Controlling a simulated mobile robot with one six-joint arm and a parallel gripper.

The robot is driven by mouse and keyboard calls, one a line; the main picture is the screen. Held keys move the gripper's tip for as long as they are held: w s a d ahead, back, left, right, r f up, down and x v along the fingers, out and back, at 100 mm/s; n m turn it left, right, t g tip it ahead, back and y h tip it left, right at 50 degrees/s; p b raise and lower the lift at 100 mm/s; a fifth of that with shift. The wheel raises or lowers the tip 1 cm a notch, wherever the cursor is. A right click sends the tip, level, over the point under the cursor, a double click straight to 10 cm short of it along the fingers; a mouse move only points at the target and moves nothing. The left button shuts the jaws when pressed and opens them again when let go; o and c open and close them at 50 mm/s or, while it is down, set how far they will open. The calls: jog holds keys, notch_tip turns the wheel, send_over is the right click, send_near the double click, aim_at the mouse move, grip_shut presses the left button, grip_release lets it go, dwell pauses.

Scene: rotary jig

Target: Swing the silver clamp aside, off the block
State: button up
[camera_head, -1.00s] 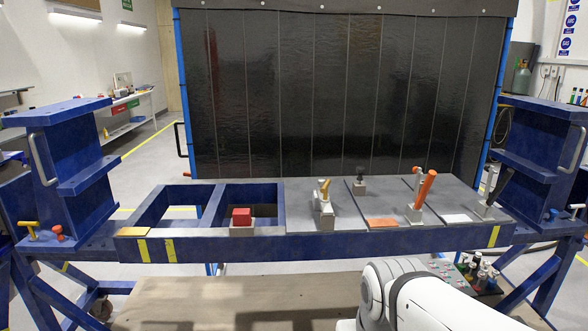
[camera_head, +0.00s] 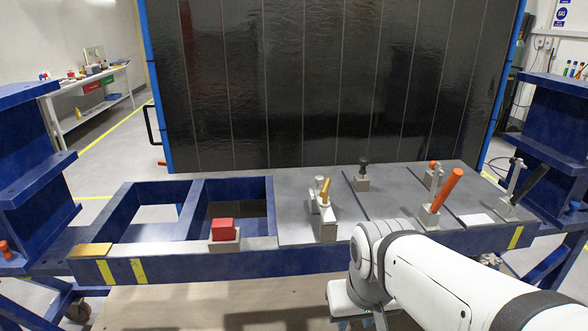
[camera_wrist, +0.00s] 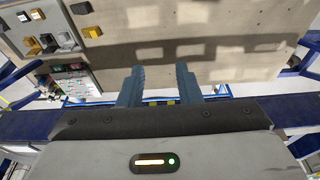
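Several clamp-like fixtures stand on the blue bench in the head view. A pale silver-grey fixture (camera_head: 328,226) with a short gold handle stands near the middle. To its right are an orange-handled clamp (camera_head: 441,197) and a silver clamp with a black handle (camera_head: 511,189), both tilted. I cannot tell for sure which is the silver clamp, or what it presses on. A red block (camera_head: 222,229) sits in a grey holder at the front left, with no clamp over it. My gripper (camera_wrist: 160,82) is open and empty in the wrist view, away from these fixtures.
A dark post with a round knob (camera_head: 363,174) stands behind the middle plates. Two open bays lie left of them, with a blue frame (camera_head: 190,215) around them. Blue uprights (camera_head: 40,150) flank the bench. A dark curtain (camera_head: 320,90) closes the back.

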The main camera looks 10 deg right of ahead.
jog(key=w+r+m+p, duration=0.2)
jog(key=w+r, duration=0.5)
jog(key=w, duration=0.2)
jog(key=m+h+p, duration=0.3)
jog(key=m+p, duration=0.3)
jog(key=m, duration=0.1)
send_near(319, 177)
jog(key=f, duration=0.1)
jog(key=shift+t, duration=0.3)
jog(key=x, duration=0.7)
jog(key=shift+d+f+p, duration=0.25)
jog(key=shift+f+p, duration=0.05)
jog(key=shift+p, duration=0.05)
jog(key=shift+c, duration=0.4)
grip_shut()
